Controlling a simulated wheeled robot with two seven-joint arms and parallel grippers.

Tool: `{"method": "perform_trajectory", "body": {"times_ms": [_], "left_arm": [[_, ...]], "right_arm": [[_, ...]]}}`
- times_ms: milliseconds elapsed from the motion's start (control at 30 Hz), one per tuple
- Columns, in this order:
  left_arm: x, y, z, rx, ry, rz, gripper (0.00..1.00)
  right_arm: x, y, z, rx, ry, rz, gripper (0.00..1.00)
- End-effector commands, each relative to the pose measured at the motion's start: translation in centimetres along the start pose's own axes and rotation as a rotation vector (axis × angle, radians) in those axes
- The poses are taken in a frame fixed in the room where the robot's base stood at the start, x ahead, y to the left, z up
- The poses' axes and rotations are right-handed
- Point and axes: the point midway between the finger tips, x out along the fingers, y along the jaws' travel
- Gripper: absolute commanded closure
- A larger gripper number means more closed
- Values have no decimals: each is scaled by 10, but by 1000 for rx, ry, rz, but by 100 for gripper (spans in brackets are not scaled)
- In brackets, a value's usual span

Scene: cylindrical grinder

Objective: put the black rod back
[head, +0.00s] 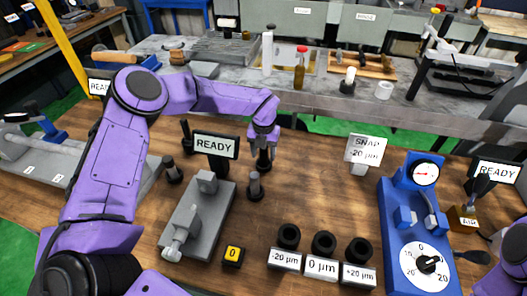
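My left gripper (264,143) points down at the middle of the bench, directly above a dark upright piece (264,161). Its fingertips overlap the top of that piece, and I cannot tell whether they grip it. Similar black upright pieces stand nearby: one (254,186) just in front of the gripper, one (172,170) left of the sign, and a thinner rod (185,134) behind that. Which is the task's black rod is not clear.
A grey fixture (198,220) stands before a READY sign (216,147). Black rings (323,244) stand behind labelled plates at the front. Bare wood lies right of the gripper.

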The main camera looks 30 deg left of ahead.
Motion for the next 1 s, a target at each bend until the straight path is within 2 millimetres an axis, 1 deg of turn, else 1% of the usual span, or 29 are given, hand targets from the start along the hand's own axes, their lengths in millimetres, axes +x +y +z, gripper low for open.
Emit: {"method": "perform_trajectory", "body": {"times_ms": [67, 133, 167, 233, 267, 500, 600, 700, 800, 1000], "left_arm": [[-1, 0, 0, 0, 0, 0, 43], [-6, 0, 0, 0, -1, 0, 43], [-7, 0, 0, 0, -2, 0, 43], [-16, 0, 1, 1, -3, -2, 43], [-22, -1, 1, 1, -4, -2, 43], [-84, 0, 1, -1, -5, -2, 43], [-104, 0, 1, 0, -4, -1, 43], [-117, 0, 0, 1, -2, 0, 43], [-123, 0, 0, 0, -1, 0, 43], [-124, 0, 0, 0, 0, 0, 43]], "right_arm": [[0, 0, 0, 0, 0, 0, 100], [-5, 0, -2, 0, 0, 0, 100], [-3, 0, -1, 0, 0, 0, 100], [2, 0, 1, 0, 0, 0, 100], [4, 0, 2, 0, 0, 0, 100], [18, -2, 8, 0, 0, 0, 100], [21, -2, 9, 0, 0, 0, 100], [22, -2, 9, 0, 0, 0, 100], [22, -2, 9, 0, 0, 0, 100], [22, -2, 9, 0, 0, 0, 100]]}}
